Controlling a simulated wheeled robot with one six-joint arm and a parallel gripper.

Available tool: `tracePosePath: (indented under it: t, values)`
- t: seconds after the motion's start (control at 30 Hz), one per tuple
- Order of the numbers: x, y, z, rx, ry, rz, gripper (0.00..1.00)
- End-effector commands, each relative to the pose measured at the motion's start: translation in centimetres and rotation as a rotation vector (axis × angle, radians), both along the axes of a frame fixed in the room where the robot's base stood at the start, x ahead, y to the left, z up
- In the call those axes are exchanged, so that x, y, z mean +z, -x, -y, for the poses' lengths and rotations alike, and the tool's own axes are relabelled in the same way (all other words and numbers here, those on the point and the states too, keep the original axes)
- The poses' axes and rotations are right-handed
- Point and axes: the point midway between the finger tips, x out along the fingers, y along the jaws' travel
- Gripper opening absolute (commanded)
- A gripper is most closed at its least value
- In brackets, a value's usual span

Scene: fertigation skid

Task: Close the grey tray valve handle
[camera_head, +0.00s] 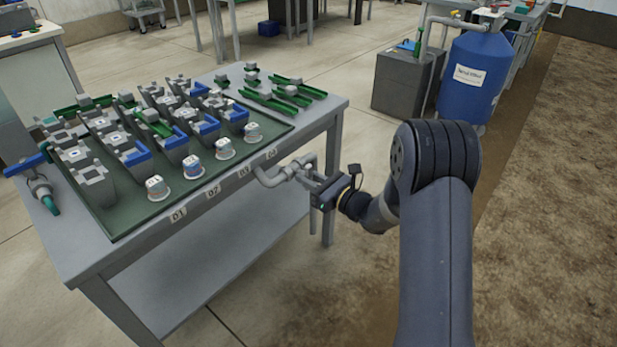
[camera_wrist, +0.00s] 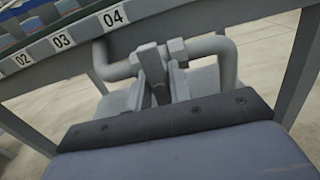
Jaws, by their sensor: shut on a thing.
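The grey tray valve (camera_head: 291,172) sits on a grey pipe at the front edge of the table, near its right corner. In the wrist view the grey pipe (camera_wrist: 118,70) bends under the table edge beside the label 04, and the valve's nut-like body (camera_wrist: 177,50) shows in the middle. My gripper (camera_head: 312,180) reaches in from the right at the valve. In the wrist view its fingers (camera_wrist: 163,75) are closed around the valve's grey handle. The handle is mostly hidden between the fingers, so its exact angle cannot be told.
The grey table (camera_head: 340,103) carries a dark green tray (camera_head: 125,228) with several grey and blue holders, green channels and white cups. A blue-handled valve (camera_head: 38,180) is at the table's left end. A blue tank (camera_head: 475,80) and a dark box (camera_head: 402,85) stand behind right.

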Motion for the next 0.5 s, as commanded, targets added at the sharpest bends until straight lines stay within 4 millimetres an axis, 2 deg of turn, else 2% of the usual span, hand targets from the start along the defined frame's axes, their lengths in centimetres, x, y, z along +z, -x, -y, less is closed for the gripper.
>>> tracePosePath:
  t: [0.3, 0.33, 0.5]
  values:
    - [-0.16, 0.06, 0.03, 0.0, 0.0, -0.005, 0.0]
    - [-0.16, 0.06, 0.03, 0.0, 0.0, -0.005, 0.22]
    - [-0.11, 0.04, 0.02, 0.0, 0.0, -0.004, 0.36]
